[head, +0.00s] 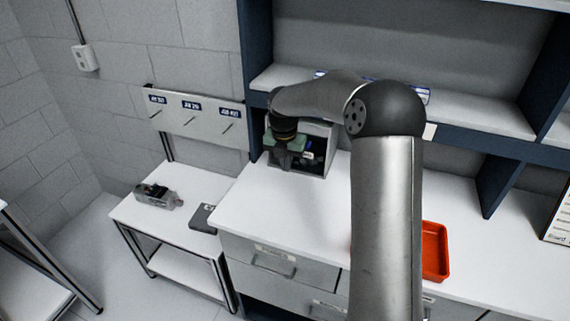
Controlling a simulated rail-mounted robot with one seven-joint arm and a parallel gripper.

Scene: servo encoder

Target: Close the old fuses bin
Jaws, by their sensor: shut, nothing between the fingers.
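I cannot read any label that marks the old fuses bin. A grey box (329,130) with an open front and dark contents stands at the back left of the white bench. Below the benchtop is a grey drawer front (300,272) with a label and a handle; it looks about flush with its neighbour. My gripper (282,164) is at the front left of the grey box, pointing down, shut and empty. It hides part of the box. I cannot tell whether it touches the box.
A red-orange tray (436,252) lies on the bench, partly hidden behind my arm. A side table (160,222) at left holds a small device (157,195) and a dark flat item (202,217). A shelf (480,112) overhangs the back. The benchtop's middle (290,205) is clear.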

